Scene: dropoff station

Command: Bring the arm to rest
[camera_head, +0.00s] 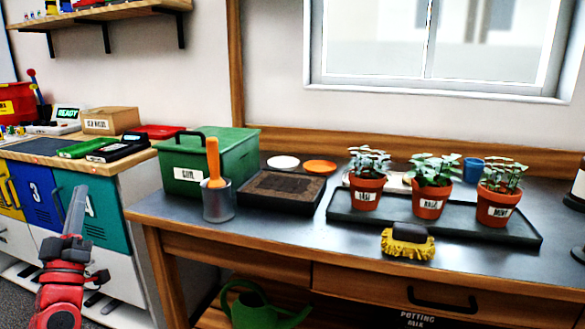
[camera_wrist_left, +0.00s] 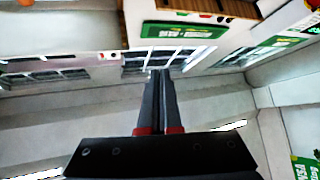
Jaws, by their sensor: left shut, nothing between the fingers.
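My left arm comes in at the lower left of the head view, with its gripper (camera_head: 76,208) pointing up in front of the cabinet doors. Its fingers are together and hold nothing. In the left wrist view the gripper (camera_wrist_left: 158,75) also shows shut, with its two dark fingers side by side and red at their bases. It points at open room, with a wall and windows far off, and touches nothing. My right gripper is in neither view.
A wooden-edged bench (camera_head: 290,250) carries a green bin (camera_head: 235,160), a metal cup (camera_head: 219,205) with an orange-handled tool, a soil tray (camera_head: 285,207), a yellow brush (camera_head: 407,245) and three potted plants on a dark tray (camera_head: 460,230). A cabinet (camera_head: 120,225) stands left, near my arm.

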